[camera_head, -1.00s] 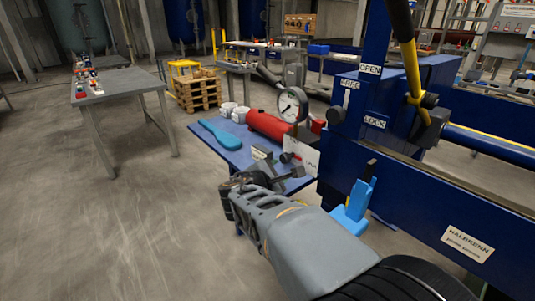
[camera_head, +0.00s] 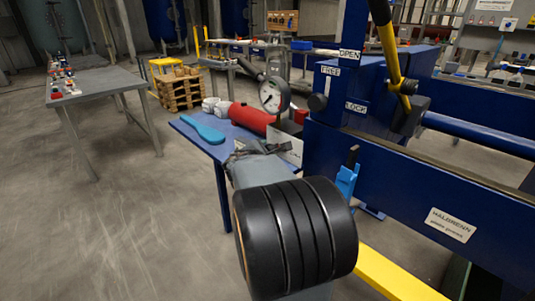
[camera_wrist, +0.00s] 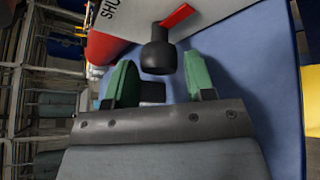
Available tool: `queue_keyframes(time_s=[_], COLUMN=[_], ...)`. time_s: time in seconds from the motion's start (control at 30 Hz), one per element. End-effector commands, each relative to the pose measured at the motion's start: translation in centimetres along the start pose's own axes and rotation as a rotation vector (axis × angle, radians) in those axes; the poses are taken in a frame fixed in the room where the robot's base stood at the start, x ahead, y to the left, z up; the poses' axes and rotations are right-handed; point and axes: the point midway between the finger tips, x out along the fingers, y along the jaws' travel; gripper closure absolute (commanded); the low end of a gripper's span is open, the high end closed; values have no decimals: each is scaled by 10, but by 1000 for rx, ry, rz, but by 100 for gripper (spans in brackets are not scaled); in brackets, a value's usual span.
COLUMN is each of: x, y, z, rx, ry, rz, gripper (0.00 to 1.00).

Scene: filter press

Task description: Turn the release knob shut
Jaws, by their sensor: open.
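The release knob (camera_wrist: 158,54) is black and round. In the wrist view it stands in front of a white plate (camera_wrist: 130,18) with the partly visible letters "SHU". A red pointer (camera_wrist: 178,15) sticks out beside the knob, up and to the right. My gripper (camera_wrist: 160,80) is open, with one green fingertip on each side below the knob, and holds nothing. The knob appears just beyond the fingertips; I cannot tell whether they touch it. In the head view my arm hides the knob and most of the gripper; the plate's edge (camera_head: 288,150) shows.
A red cylinder (camera_head: 250,118) with a pressure gauge (camera_head: 272,95) sits on the blue table (camera_head: 190,128), beside a blue paddle (camera_head: 203,128) and white cups. The blue press frame (camera_head: 400,175) stands close on the right.

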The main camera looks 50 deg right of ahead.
Motion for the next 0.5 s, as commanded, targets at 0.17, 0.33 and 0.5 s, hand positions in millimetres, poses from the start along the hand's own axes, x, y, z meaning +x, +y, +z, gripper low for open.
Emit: queue_keyframes(time_s=[0.17,0.33,0.5], x=[13,16,16], y=[0,0,0], z=[0,0,0], rx=[1,1,1], ry=[-1,0,0], rz=[-1,1,1], gripper=[51,51,51])
